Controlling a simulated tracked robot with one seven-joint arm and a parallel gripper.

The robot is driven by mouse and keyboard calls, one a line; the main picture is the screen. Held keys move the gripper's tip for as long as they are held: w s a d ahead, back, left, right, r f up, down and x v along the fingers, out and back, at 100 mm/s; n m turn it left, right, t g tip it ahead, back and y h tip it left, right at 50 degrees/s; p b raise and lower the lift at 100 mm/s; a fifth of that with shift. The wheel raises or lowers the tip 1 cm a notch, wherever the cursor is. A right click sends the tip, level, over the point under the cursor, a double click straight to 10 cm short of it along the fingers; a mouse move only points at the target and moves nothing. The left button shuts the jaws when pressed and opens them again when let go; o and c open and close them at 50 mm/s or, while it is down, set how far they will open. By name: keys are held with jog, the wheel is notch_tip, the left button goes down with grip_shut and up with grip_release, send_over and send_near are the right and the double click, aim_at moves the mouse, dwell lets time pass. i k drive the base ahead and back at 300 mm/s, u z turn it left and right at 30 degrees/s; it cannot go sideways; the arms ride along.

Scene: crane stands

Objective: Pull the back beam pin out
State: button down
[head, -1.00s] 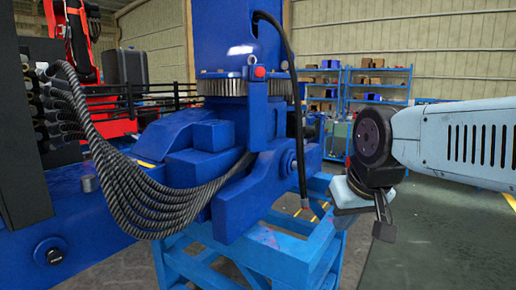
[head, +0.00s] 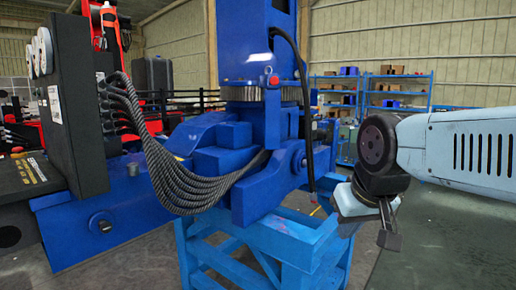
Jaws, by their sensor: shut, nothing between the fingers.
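A blue beam (head: 70,228) runs from the left to the blue crane base. A short grey pin head (head: 132,168) stands up from the beam's top. A round dark boss with a bolt (head: 103,224) is on the beam's side. I cannot tell which of these, if either, is the back beam pin. My gripper (head: 389,238) hangs at the right of the head view, pointing down, with its dark fingers together and empty. It is well to the right of the beam, apart from the crane and everything else.
The blue crane column (head: 243,45) rises in the middle on a blue stand (head: 300,245). Thick black hoses (head: 165,175) loop from a dark control block (head: 75,110) at the left to the crane base. Shelves (head: 400,92) stand behind. The floor at the right is clear.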

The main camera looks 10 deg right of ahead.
aim_at(105, 227)
jog(key=z, duration=0.1)
jog(key=i, duration=0.6)
jog(key=u, duration=1.15)
jog(key=k, duration=0.85)
jog(key=u, duration=0.45)
jog(key=i, duration=1)
